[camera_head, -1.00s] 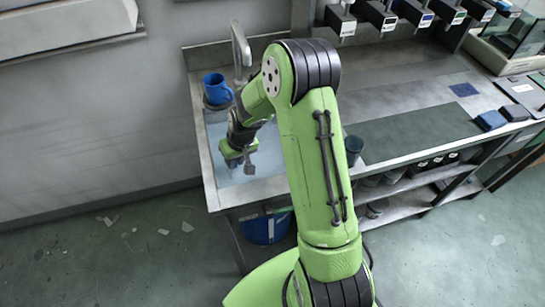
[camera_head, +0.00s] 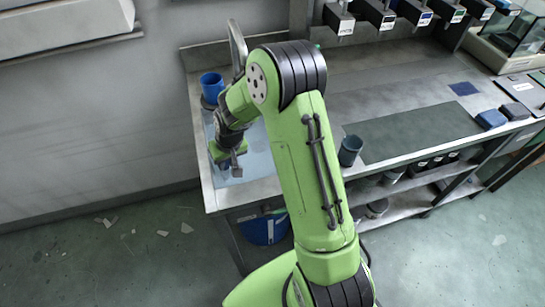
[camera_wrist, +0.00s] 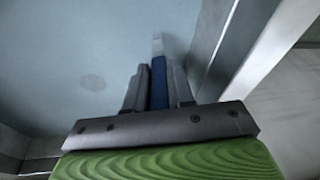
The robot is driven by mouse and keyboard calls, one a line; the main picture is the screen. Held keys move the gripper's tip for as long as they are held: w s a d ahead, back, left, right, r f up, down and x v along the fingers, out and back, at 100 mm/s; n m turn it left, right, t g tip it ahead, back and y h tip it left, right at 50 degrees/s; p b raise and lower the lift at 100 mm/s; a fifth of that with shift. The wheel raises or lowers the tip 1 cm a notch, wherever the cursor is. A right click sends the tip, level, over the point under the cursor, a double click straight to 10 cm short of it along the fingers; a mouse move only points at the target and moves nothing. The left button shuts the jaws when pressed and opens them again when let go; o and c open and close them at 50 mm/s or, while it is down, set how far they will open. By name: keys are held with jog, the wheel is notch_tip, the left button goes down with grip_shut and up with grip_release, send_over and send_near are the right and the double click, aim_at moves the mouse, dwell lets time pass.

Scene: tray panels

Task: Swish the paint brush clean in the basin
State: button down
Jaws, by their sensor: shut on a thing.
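My gripper (camera_head: 232,166) is over the basin (camera_head: 258,158), a pale blue recess at the left end of the bench. In the wrist view my gripper (camera_wrist: 157,88) is shut on the paint brush (camera_wrist: 159,82), whose blue handle lies between the two grey fingers. The brush's far end looks pale and blurred against the basin (camera_wrist: 50,55); I cannot tell how deep it sits. A round drain-like patch shows on the basin floor left of the brush. The basin's wall is close on the right in the wrist view. In the head view my arm hides most of the brush.
A blue mug (camera_head: 211,86) stands at the basin's back left corner, beside the grey tap (camera_head: 237,45). A dark cup (camera_head: 350,150) stands on the bench right of my arm. A blue bucket (camera_head: 262,230) is below the bench. A dark green mat (camera_head: 415,133) lies farther right.

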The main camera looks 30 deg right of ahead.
jog(key=shift+s+d, duration=0.95)
jog(key=shift+d, duration=1.9)
jog(key=a, duration=0.2)
jog(key=w+a, duration=0.1)
jog(key=a, duration=0.3)
jog(key=shift+w+a+f+b, duration=0.15)
jog(key=shift+f+b, duration=0.2)
jog(key=shift+s+d, duration=0.65)
jog(key=shift+d, duration=2.5)
jog(key=shift+w+a+b, duration=0.15)
jog(key=shift+w+a, duration=0.05)
jog(key=shift+a, duration=0.85)
jog(key=shift+w+a+b, duration=0.15)
jog(key=shift+w+a, duration=0.1)
jog(key=shift+a, duration=0.85)
jog(key=shift+w+a+b, duration=0.15)
jog(key=shift+w+a, duration=0.05)
jog(key=shift+a, duration=0.85)
jog(key=r+p, duration=0.1)
jog(key=r, duration=0.1)
jog(key=r+p, duration=0.3)
jog(key=r, duration=0.1)
jog(key=shift+w+d+r, duration=0.1)
jog(key=shift+w, duration=0.25)
jog(key=shift+r+p, duration=1.7)
jog(key=shift+r, duration=0.35)
